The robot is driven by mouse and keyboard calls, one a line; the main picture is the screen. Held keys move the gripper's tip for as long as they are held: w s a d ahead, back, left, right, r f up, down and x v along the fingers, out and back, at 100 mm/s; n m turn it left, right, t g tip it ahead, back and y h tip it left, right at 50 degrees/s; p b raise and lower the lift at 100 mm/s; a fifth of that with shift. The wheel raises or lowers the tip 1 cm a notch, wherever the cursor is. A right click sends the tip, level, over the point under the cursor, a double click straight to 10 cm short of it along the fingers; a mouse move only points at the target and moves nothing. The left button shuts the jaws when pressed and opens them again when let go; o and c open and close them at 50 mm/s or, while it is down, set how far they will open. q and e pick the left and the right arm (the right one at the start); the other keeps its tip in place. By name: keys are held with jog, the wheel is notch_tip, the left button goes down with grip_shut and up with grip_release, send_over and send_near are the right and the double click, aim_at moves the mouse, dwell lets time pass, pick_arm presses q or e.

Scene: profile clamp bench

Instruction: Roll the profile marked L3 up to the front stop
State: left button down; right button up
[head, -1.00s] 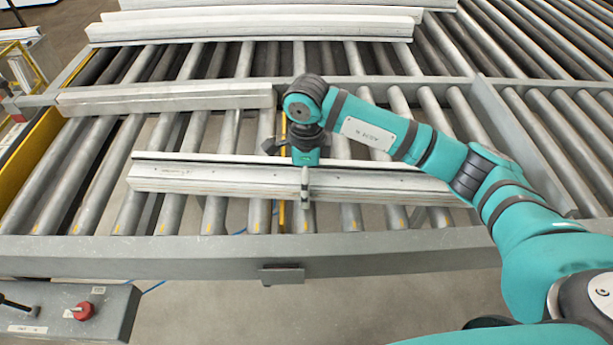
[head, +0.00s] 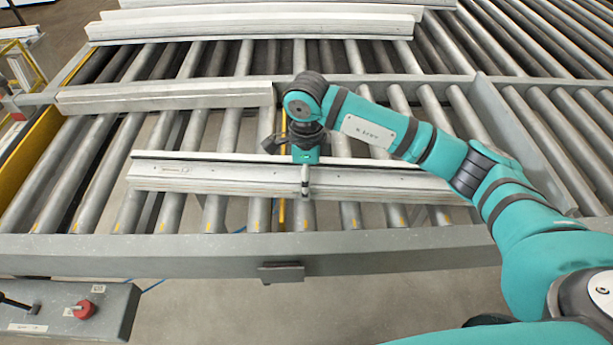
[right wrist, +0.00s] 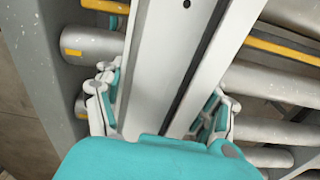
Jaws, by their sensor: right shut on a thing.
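A long pale aluminium profile (head: 225,182) lies across the front rollers in the head view. A small label shows near its left end, but I cannot read it as L3. My right gripper (head: 305,176) comes down on the profile from above, with one finger on its front side. In the right wrist view the profile (right wrist: 168,60) runs between the two fingers of the right gripper (right wrist: 160,108), which is shut on it. A bare strip of rollers lies between the profile and the grey front rail (head: 170,252). I cannot make out a separate front stop. My left gripper is not in view.
Another profile (head: 165,97) lies behind to the left, by the middle rail. More profiles (head: 250,28) lie on the rollers at the back. A control box with a red knob (head: 84,309) stands at the front left. A small bracket (head: 281,272) sits on the front rail.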

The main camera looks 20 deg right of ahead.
jog(key=shift+f+n+b, duration=0.1)
jog(key=shift+n+b, duration=0.35)
jog(key=shift+n, duration=0.15)
dwell(0.3)
jog(key=o, duration=1.8)
jog(key=shift+o, duration=0.2)
notch_tip(320, 180, up, 12)
